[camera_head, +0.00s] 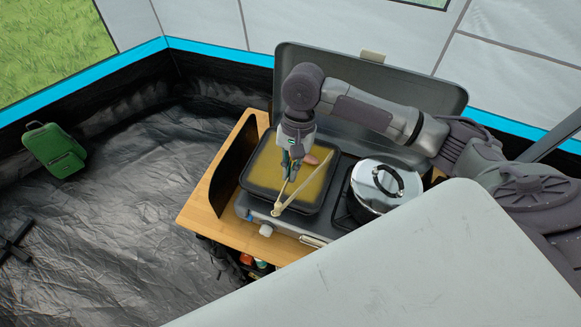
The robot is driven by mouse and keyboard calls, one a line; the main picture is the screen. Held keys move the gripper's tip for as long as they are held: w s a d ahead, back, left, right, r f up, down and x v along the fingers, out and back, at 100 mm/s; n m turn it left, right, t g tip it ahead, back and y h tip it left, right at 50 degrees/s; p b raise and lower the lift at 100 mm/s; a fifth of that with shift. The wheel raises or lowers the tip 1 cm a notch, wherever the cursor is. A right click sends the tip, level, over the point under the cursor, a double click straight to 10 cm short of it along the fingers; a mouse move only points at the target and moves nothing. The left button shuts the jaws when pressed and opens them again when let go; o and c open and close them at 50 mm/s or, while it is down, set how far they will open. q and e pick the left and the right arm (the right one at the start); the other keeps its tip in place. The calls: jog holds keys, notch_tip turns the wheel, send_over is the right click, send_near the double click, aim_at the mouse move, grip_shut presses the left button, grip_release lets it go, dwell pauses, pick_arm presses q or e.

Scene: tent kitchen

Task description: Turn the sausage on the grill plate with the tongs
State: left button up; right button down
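The grill plate (262,178) is a dark square pan with a yellowish cooking surface, on the left side of the camp stove. The sausage (311,158) is a small pinkish-brown shape toward the plate's back, just right of my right gripper and partly hidden. The light wooden tongs (287,200) stand over the plate, their joined end toward the front edge and their arms spread in a V. My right gripper (290,172) points down over the plate with its fingers at the tongs, seemingly closed on them. Whether the tongs touch the sausage is unclear. My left gripper is out of view.
A silver lidded pot (378,183) stands on the right burner. The stove's raised grey lid (440,97) is behind my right arm. A dark windscreen (233,168) stands at the left of the wooden table (205,218). A green bag (54,150) lies on the floor.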

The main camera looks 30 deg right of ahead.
jog(key=shift+s+a+r, duration=0.1)
jog(key=shift+s+a, duration=0.45)
jog(key=shift+a, duration=0.2)
jog(key=shift+s+a+r, duration=0.1)
jog(key=shift+s+a, duration=0.45)
jog(key=shift+a, duration=0.15)
dwell(2.0)
notch_tip(320, 180, up, 7)
dwell(0.9)
